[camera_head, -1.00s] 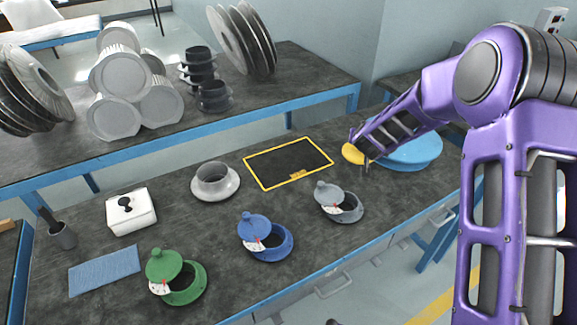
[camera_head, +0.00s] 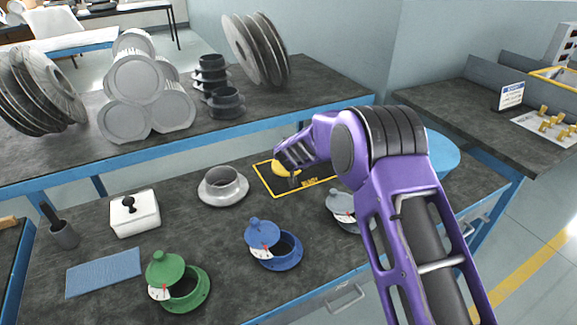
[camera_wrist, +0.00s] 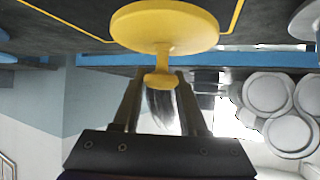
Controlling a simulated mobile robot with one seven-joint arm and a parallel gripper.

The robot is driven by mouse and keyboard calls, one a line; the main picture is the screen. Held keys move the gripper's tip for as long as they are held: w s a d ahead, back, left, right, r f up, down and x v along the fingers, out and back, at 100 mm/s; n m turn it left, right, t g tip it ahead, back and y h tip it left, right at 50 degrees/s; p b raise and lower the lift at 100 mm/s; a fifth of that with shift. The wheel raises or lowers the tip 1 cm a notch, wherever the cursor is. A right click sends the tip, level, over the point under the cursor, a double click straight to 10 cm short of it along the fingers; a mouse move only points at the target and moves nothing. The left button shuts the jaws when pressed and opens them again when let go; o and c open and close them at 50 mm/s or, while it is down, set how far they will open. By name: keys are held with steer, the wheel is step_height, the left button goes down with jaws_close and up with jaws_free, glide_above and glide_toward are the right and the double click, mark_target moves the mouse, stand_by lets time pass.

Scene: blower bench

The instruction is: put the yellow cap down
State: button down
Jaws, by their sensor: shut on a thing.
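The yellow cap (camera_head: 284,170) is a round disc with a small knob. My gripper (camera_head: 290,176) is shut on the cap, over the black area framed by a yellow outline (camera_head: 318,181) on the bench. In the wrist view, the two fingers (camera_wrist: 160,85) hold the knob of the cap (camera_wrist: 165,27), and the disc lies beyond the fingertips. My arm hides part of the outlined area in the head view. I cannot tell whether the cap touches the bench.
A grey flanged ring (camera_head: 223,187) stands left of the outline. Blue (camera_head: 274,248), green (camera_head: 180,283) and grey (camera_head: 343,205) lidded pots stand nearer the front. A blue round thing (camera_head: 443,152) is partly behind my arm. A white box (camera_head: 134,215) stands at left.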

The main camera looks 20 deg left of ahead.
steer(key=shift+f+b, duration=0.6)
steer(key=shift+f, duration=1.2)
steer(key=shift+f, duration=0.35)
steer(key=shift+c, duration=2.2)
jaws_free()
steer(key=shift+r, duration=0.1)
steer(key=shift+r, duration=0.35)
steer(key=v, duration=1.2)
steer(key=shift+f, duration=0.2)
